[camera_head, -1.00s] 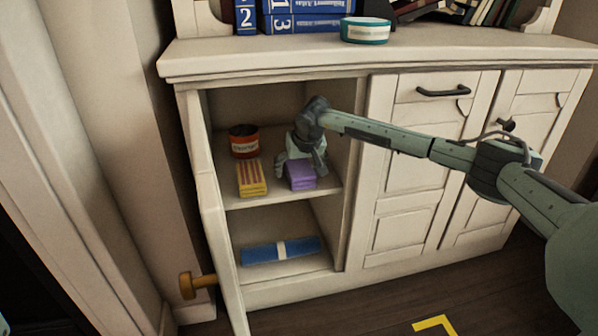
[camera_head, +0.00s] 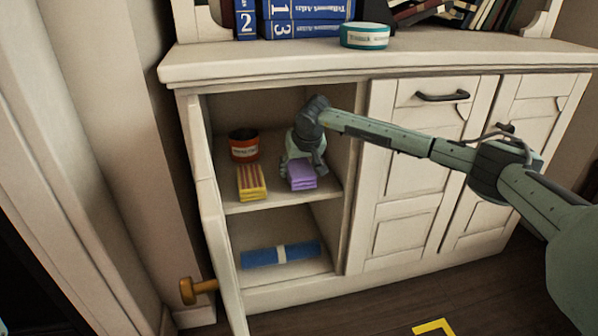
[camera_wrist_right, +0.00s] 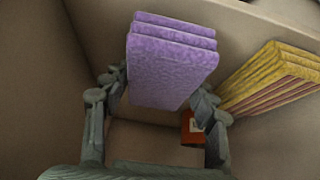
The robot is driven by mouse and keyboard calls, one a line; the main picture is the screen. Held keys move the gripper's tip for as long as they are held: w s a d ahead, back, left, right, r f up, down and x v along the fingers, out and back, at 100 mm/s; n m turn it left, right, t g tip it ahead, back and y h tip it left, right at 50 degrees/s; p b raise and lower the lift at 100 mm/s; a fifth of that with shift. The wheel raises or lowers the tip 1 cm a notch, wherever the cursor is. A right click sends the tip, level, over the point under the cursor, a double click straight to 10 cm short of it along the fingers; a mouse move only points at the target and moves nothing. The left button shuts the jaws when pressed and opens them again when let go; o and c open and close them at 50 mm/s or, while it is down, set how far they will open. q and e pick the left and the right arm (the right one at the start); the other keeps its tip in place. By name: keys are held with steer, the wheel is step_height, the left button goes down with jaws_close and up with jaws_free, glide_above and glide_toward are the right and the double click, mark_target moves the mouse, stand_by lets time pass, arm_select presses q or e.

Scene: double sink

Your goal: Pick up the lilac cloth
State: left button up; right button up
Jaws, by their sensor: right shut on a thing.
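The lilac cloth (camera_head: 302,175) is a folded stack on the upper shelf inside the open cabinet. My right gripper (camera_head: 301,168) reaches in over it from behind and above, with a finger on each side. In the right wrist view the lilac cloth (camera_wrist_right: 170,60) sits between the fingertips of my right gripper (camera_wrist_right: 160,85), which are shut on it. In the head view I cannot tell whether the cloth touches the shelf. My left gripper is not in view.
A yellow and red striped cloth (camera_head: 251,183) lies left of the lilac one, with a red-orange tin (camera_head: 244,146) behind it. A blue roll (camera_head: 280,254) lies on the lower shelf. The open door (camera_head: 208,210) bounds the left side; a divider (camera_head: 345,190) bounds the right.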

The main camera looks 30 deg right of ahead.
steer(key=s+a+p, duration=0.1)
steer(key=s+a, duration=0.1)
steer(key=s, duration=0.6)
steer(key=s+a+p, duration=0.1)
steer(key=s+a, duration=0.1)
steer(key=s, duration=0.7)
steer(key=shift+s+a+r, duration=0.2)
steer(key=shift+a+r, duration=0.05)
steer(key=shift+r, duration=0.1)
